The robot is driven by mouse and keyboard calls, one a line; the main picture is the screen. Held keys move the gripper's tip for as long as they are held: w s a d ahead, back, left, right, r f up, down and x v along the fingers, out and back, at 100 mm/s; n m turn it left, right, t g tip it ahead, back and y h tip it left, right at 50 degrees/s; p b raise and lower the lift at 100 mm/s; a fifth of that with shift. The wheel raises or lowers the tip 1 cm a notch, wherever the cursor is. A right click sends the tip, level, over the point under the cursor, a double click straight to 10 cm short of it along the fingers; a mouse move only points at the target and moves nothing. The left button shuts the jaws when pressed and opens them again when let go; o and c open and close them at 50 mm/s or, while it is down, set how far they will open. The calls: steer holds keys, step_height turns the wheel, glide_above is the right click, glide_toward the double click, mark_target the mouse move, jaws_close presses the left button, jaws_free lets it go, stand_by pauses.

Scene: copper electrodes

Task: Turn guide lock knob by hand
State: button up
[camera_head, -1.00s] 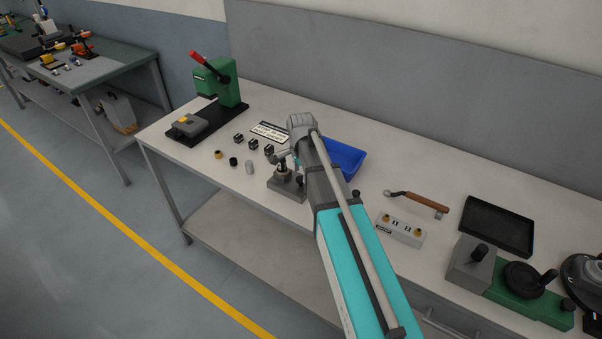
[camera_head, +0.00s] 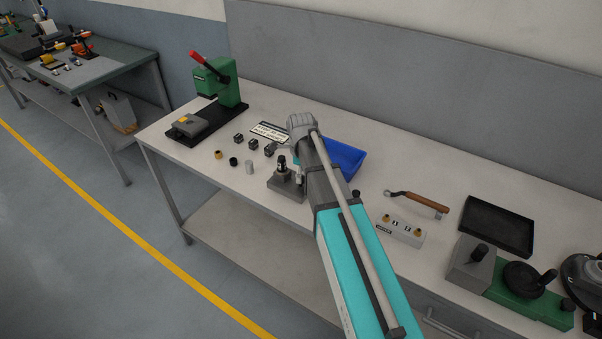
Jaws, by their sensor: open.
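A small fixture with a grey block base (camera_head: 287,190) stands near the front edge of the bench. An upright post with a dark top (camera_head: 282,164) rises from it, and a second, smaller upright part (camera_head: 300,180) shows at its right, close to my arm. I cannot tell which part is the guide lock knob. My gripper (camera_head: 279,148) reaches out to the left from my wrist, behind and above the post. It is open, looks empty and seems apart from the post. My wrist and forearm hide part of the gripper and the area right of the fixture.
Several small dark blocks (camera_head: 254,144) and cylinders (camera_head: 249,167) lie left of the fixture. A green press (camera_head: 222,82) stands at the back left. A blue bin (camera_head: 346,158) is behind my arm. A wooden-handled tool (camera_head: 424,199) and black tray (camera_head: 497,226) lie right.

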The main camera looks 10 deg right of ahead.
steer(key=shift+f, duration=0.1)
stand_by(0.3)
steer(key=shift+f+b, duration=0.9)
steer(key=shift+b, duration=0.15)
steer(key=c, duration=0.9)
steer(key=shift+n, duration=0.5)
steer(key=o, duration=0.5)
steer(key=shift+n, duration=0.3)
steer(key=o, duration=0.5)
